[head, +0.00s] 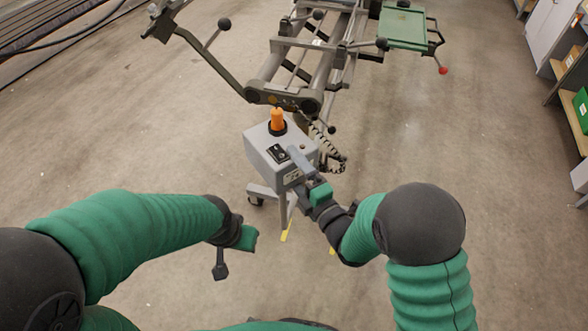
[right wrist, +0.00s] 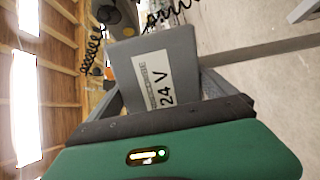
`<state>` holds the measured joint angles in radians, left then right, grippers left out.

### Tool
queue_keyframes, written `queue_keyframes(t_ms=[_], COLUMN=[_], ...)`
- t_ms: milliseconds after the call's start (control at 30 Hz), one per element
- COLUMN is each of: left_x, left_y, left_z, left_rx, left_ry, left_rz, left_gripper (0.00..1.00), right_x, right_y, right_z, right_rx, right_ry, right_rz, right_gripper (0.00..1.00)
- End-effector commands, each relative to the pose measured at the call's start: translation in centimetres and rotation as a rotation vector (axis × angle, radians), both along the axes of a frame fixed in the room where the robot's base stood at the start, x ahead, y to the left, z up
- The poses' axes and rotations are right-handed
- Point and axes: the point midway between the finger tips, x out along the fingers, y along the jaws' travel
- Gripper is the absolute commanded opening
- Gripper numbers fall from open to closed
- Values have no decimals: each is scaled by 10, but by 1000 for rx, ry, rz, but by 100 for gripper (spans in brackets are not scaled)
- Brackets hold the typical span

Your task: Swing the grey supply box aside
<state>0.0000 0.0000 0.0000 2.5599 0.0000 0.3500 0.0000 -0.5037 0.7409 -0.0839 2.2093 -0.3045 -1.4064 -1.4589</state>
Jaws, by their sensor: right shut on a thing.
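The grey supply box (head: 259,150) stands on a wheeled stand near the middle of the head view. In the right wrist view the box's grey face (right wrist: 185,50) with a "24 V" label shows just past the green gripper body. My left gripper (head: 232,252) hangs apart from the box, to its lower left; its jaws are not clear.
A metal frame machine (head: 290,75) with levers stands just behind the box. A coiled black cable (head: 325,145) hangs between them. A green tray (head: 403,27) is at the back. Shelves (head: 570,90) line the right edge. Floor is clear left and right of the box.

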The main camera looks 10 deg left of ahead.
Motion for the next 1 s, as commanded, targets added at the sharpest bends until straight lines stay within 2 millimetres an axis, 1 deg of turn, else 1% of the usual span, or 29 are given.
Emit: queue_keyframes(t_ms=[33, 267, 300, 333, 533, 667, 767, 1000], left_x=[0, 0, 0, 0, 0, 0, 0, 0], left_y=[0, 0, 0, 0, 0, 0, 0, 0], left_z=[-1, -1, -1, -1, -1, 3, 7, 15], left_rx=[0, 0, 0, 0, 0, 0, 0, 0], left_ry=[0, 0, 0, 0, 0, 0, 0, 0], left_rz=[0, 0, 0, 0, 0, 0, 0, 0], left_gripper=[0, 0, 0, 0, 0, 0, 0, 0], right_x=[-3, -3, -3, -3, -4, -13, -30, -82], right_y=[0, 1, 1, 1, 0, -9, -25, -75], right_z=[-8, -8, -8, -8, -7, -6, -5, -5], right_rx=[-14, -15, -15, -14, -12, -13, -13, -10], right_ry=[13, 13, 13, 14, 13, 15, 16, 14], right_rz=[4, 5, 5, 5, 5, 3, 1, -1], right_gripper=[23, 23, 98, 100, 100, 100, 100, 100])
